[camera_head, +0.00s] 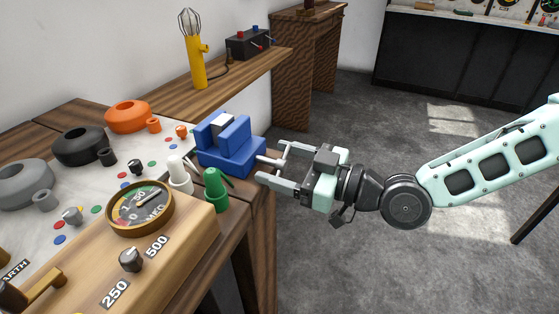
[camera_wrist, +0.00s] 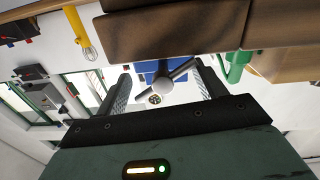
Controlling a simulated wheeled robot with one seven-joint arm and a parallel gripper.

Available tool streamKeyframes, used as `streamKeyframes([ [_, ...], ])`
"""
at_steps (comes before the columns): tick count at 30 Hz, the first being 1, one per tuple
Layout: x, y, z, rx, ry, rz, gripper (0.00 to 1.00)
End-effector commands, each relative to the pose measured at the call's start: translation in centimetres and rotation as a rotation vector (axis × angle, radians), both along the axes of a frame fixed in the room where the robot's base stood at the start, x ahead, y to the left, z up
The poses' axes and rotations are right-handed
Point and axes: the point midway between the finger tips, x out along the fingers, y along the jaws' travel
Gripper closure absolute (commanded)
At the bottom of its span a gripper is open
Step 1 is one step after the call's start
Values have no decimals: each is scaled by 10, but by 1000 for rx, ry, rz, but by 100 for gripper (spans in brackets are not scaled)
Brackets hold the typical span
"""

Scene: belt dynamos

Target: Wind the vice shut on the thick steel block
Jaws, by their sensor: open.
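The blue vice (camera_head: 232,158) stands at the right end of the workbench, and a bit of its blue body shows in the wrist view (camera_wrist: 149,67). The grey steel block (camera_head: 221,123) sits upright between its jaws; I cannot tell whether both jaws touch it. The vice's pale crank handle (camera_head: 274,160) sticks out to the right, towards my gripper (camera_head: 275,163). My gripper is open, its fingers on either side of the handle. In the wrist view the grey handle bar (camera_wrist: 180,70) lies slanted between the two fingertips (camera_wrist: 166,76). I cannot tell whether either finger touches it.
Green (camera_head: 214,190) and white (camera_head: 179,174) terminals stand close left of the vice. A wooden meter box (camera_head: 165,235) fills the near bench. A yellow lamp (camera_head: 196,60) and a black box (camera_head: 248,43) are on the shelf behind. Open floor lies right of the bench.

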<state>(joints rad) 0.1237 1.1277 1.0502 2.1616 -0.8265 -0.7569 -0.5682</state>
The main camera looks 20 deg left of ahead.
Motion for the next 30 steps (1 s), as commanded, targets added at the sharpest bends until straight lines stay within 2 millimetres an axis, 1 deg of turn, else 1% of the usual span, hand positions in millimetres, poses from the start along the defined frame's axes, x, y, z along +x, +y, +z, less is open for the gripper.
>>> streamKeyframes([
  [3, 0, 6, 0, 0, 0, 2, 30],
  [11, 0, 6, 0, 0, 0, 1, 30],
  [12, 0, 6, 0, 0, 0, 1, 41],
  [14, 0, 6, 0, 0, 0, 1, 58],
  [15, 0, 6, 0, 0, 0, 1, 69],
  [17, 0, 6, 0, 0, 0, 0, 86],
  [18, 1, 6, 0, -1, 0, 0, 97],
  [19, 1, 6, 0, 0, 0, 0, 100],
  [30, 3, 5, 1, 2, -1, -6, 100],
])
